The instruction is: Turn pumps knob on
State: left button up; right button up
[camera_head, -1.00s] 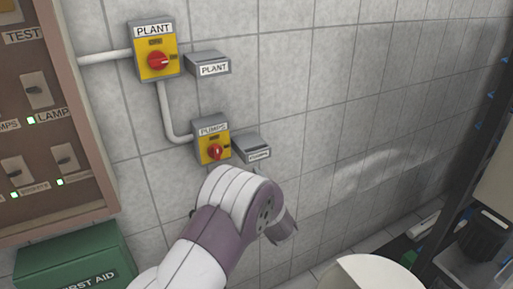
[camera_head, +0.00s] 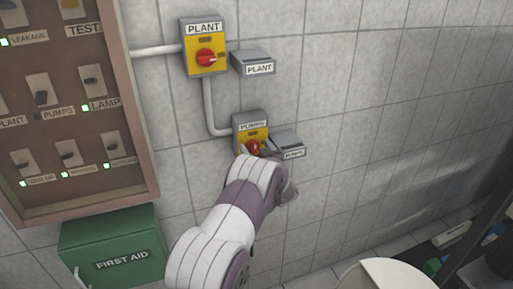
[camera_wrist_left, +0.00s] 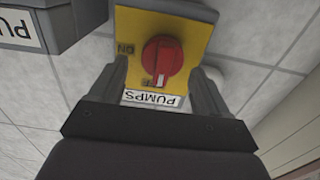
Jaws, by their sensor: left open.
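The pumps switch is a grey box with a yellow plate (camera_head: 262,133) labelled PUMPS, on the tiled wall in the head view. Its red knob (camera_head: 253,147) is partly hidden by my left arm. In the left wrist view, upside down, the red knob (camera_wrist_left: 162,60) sits on the yellow plate (camera_wrist_left: 190,33), its white mark towards the PUMPS label and the word ON off to its left. My left gripper (camera_wrist_left: 160,75) is open, a finger on either side of the knob's lower part. I cannot tell whether they touch it. My right gripper is not in view.
The similar PLANT switch (camera_head: 205,58) is above, with a grey PLANT box (camera_head: 252,62) beside it. A grey PUMPS box (camera_head: 288,143) is close right of the pumps switch. A switch panel (camera_head: 70,100) and green first aid box (camera_head: 112,248) are at left.

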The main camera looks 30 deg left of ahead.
pick_arm(q)
jog(key=c, duration=1.1)
jog(key=shift+o, duration=0.2)
jog(key=shift+m, duration=0.3)
jog(key=m, duration=0.4)
jog(key=shift+w+d, duration=0.1)
jog(key=shift+w, duration=0.05)
jog(key=m, duration=0.4)
jog(key=m+p, duration=0.1)
jog(key=m, duration=0.3)
jog(key=f+m+p, duration=0.1)
jog(key=m, duration=0.4)
jog(key=shift+w+d, duration=0.25)
jog(key=shift+f+m, duration=0.1)
jog(key=shift+m, duration=0.2)
